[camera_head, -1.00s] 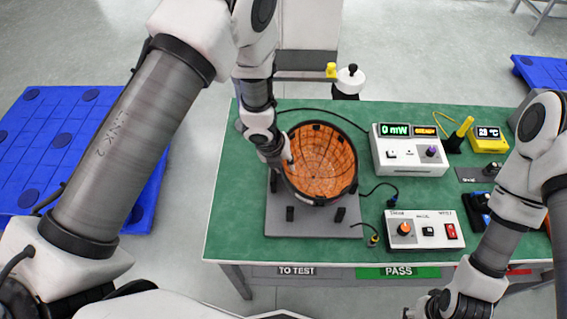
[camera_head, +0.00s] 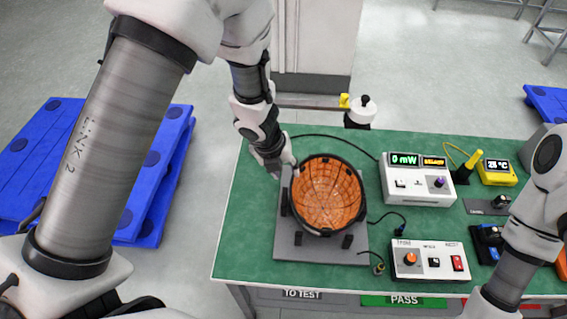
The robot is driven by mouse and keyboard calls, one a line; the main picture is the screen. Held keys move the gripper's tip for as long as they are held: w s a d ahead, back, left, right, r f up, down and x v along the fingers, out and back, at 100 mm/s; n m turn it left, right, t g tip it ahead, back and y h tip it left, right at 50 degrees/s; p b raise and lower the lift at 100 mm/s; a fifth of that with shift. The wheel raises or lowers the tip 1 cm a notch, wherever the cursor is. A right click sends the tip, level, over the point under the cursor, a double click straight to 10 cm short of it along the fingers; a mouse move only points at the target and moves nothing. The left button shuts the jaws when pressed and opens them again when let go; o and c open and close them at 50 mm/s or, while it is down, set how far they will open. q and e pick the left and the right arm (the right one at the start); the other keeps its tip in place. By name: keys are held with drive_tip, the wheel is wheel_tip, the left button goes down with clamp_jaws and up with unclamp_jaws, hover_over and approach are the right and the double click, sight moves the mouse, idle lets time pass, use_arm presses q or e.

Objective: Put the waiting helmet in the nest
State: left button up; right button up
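The helmet (camera_head: 326,193) is an upturned bowl with an orange, ribbed inside and a black rim. It sits open side up over the grey nest plate (camera_head: 290,247) on the green table, with small black posts around it. My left gripper (camera_head: 287,166) is at the helmet's upper left rim, beside it. Its fingertips are small and partly hidden, so I cannot tell whether they are apart or touching the rim. My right gripper is out of view; only its arm shows at the lower right.
A white power meter (camera_head: 416,184) reading 0 mW and a white switch box (camera_head: 430,261) stand right of the nest. A yellow temperature display (camera_head: 497,172) is farther right. Loose cables with plugs lie nearby. A white canister (camera_head: 361,113) stands behind the table. Blue pallets (camera_head: 150,190) lie left.

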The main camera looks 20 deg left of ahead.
use_arm(q)
drive_tip(key=s+a+f+n, duration=0.1)
drive_tip(key=s+f+n, duration=0.4)
drive_tip(key=n, duration=0.4)
drive_tip(key=s+a+f+n+g, duration=0.1)
drive_tip(key=s+f+n, duration=0.3)
drive_tip(key=s+n, duration=0.4)
drive_tip(key=s+a+f+n+g, duration=0.1)
drive_tip(key=s+f+n, duration=0.4)
drive_tip(key=n, duration=0.5)
drive_tip(key=shift+s+a+f, duration=0.35)
drive_tip(key=shift+s+a, duration=0.4)
drive_tip(key=shift+s, duration=0.15)
drive_tip(key=s+a+f+n+y, duration=0.1)
drive_tip(key=s+a+n+y, duration=0.1)
drive_tip(key=s+n, duration=0.3)
drive_tip(key=shift+a+f+g, duration=0.15)
drive_tip(key=shift+a+g, duration=0.15)
drive_tip(key=shift+a, duration=0.4)
